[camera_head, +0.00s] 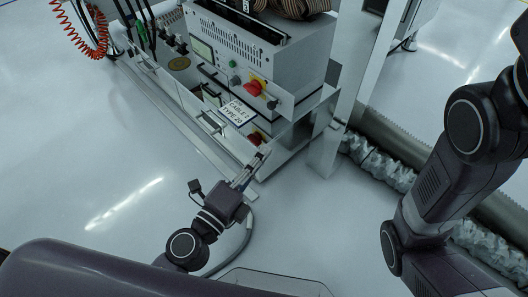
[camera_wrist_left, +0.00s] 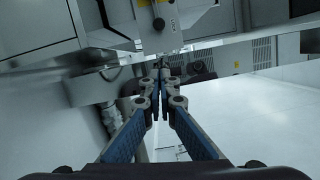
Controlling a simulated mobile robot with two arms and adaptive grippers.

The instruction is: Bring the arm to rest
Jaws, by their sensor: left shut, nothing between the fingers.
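My left arm (camera_head: 185,248) reaches from the bottom of the head view toward the machine. My left gripper (camera_head: 262,157) is shut with nothing in it, its fingertips close to the machine's lower front edge; contact cannot be told. In the left wrist view the blue-padded fingers (camera_wrist_left: 160,75) meet at their tips. My right arm (camera_head: 460,150) is bent on the right side of the head view; its gripper is not in view.
The test handler (camera_head: 290,60) stands ahead, with a red and yellow switch (camera_head: 256,87) and a sign reading CABLE 2 TYPE 20 (camera_head: 236,112). A red coiled cable (camera_head: 97,40) hangs at upper left. A foil-like duct (camera_head: 375,165) runs on the right. The left floor (camera_head: 80,150) is clear.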

